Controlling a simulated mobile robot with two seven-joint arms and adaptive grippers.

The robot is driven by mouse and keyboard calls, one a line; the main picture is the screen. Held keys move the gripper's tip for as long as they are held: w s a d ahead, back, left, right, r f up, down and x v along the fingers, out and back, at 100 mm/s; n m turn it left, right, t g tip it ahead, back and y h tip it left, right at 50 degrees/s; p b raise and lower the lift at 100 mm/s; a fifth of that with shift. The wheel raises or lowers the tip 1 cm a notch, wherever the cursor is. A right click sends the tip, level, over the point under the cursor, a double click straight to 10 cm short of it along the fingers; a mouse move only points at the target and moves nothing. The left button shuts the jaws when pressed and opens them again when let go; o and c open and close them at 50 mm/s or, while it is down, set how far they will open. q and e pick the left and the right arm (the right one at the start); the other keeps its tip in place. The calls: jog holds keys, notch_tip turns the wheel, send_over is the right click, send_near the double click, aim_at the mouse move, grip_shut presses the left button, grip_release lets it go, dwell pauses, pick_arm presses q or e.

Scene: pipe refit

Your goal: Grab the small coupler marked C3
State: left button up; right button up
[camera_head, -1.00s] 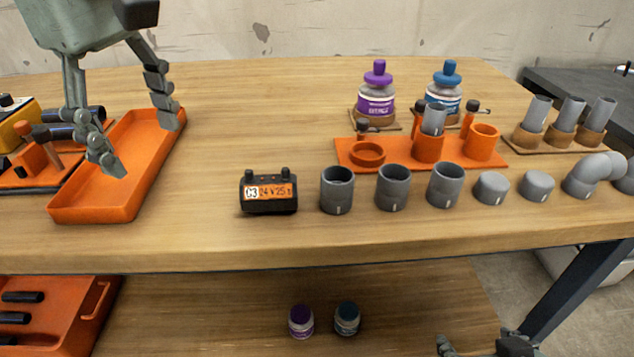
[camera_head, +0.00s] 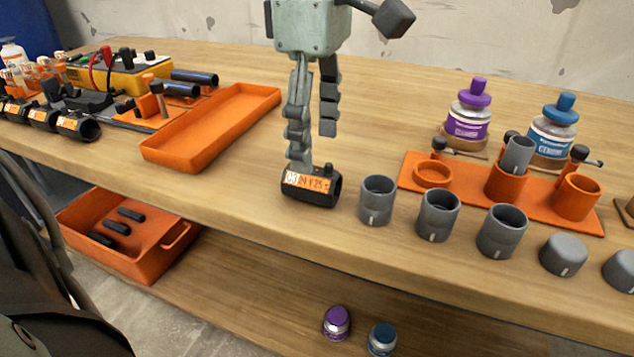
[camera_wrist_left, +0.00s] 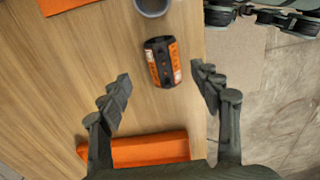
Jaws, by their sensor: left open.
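The coupler marked C3 (camera_head: 311,187) is a short black tube with an orange label and two small studs. It lies on the table near the front edge, left of the row of grey fittings. My left gripper (camera_head: 314,150) is open above it, fingers pointing down. One finger overlaps the coupler's back left side in the head view. In the left wrist view, the coupler (camera_wrist_left: 162,62) shows between the spread fingertips of my left gripper (camera_wrist_left: 161,76), with space on both sides. Contact is not visible. What looks like my right gripper (camera_wrist_left: 270,15) is cut off at the top right.
A grey socket (camera_head: 377,200) stands close right of the coupler. An empty orange tray (camera_head: 215,125) lies to the left. An orange holder (camera_head: 540,203) and purple (camera_head: 467,118) and blue-capped bottles (camera_head: 553,132) stand behind right. More black couplers (camera_head: 77,126) lie far left.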

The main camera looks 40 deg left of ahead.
aim_at(312, 180)
pick_arm(q)
jog(key=f, duration=0.4)
jog(key=shift+s+a+f, duration=0.1)
jog(key=shift+s+f, duration=0.25)
jog(key=shift+f, duration=0.2)
pick_arm(e)
jog(key=shift+w+a+r+t, duration=0.5)
jog(key=shift+w+a+r, duration=0.2)
jog(key=shift+r, duration=0.2)
pick_arm(q)
jog(key=shift+c, duration=0.4)
